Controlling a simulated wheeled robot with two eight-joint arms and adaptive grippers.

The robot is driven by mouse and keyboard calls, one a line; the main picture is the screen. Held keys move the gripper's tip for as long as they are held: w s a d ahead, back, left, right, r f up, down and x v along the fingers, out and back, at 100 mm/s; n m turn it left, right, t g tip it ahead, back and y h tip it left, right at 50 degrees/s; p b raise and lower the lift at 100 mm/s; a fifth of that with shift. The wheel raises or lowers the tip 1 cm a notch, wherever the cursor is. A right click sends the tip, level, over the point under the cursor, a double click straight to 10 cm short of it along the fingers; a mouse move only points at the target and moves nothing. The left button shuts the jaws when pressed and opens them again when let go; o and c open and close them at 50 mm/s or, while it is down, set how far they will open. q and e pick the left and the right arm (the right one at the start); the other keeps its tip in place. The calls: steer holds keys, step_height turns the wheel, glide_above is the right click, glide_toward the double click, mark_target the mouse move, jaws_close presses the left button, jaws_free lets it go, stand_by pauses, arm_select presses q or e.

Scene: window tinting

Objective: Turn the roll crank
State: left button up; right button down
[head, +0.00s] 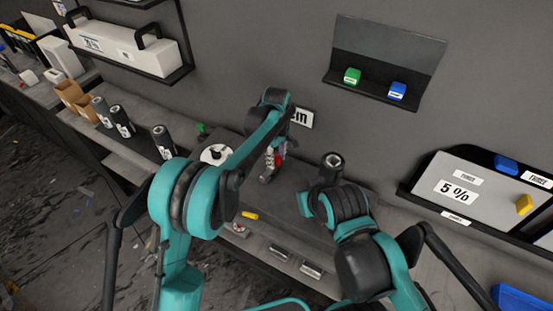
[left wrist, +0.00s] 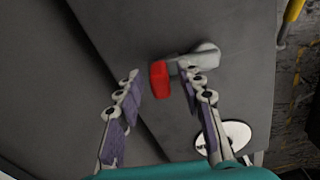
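The roll crank shows best in the left wrist view. It has a red handle (left wrist: 159,79) and a pale metal arm (left wrist: 198,60) on a grey surface (left wrist: 235,85). My left gripper (left wrist: 163,76) is open, with one fingertip on each side of the red handle. The right-hand fingertip is close to the metal arm; I cannot tell whether it touches. In the head view, my left gripper (head: 268,170) reaches down beside a small red part (head: 281,160), mostly hidden by my arm.
A white disc (head: 215,154) lies left of my left gripper. Black cans (head: 163,141) line the bench. A yellow item (head: 249,215) lies in front. A "5 %" panel (head: 462,190) stands right.

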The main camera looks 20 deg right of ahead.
arm_select(q)
steer(key=shift+f, duration=0.15)
jaws_close()
steer(key=shift+a, duration=0.1)
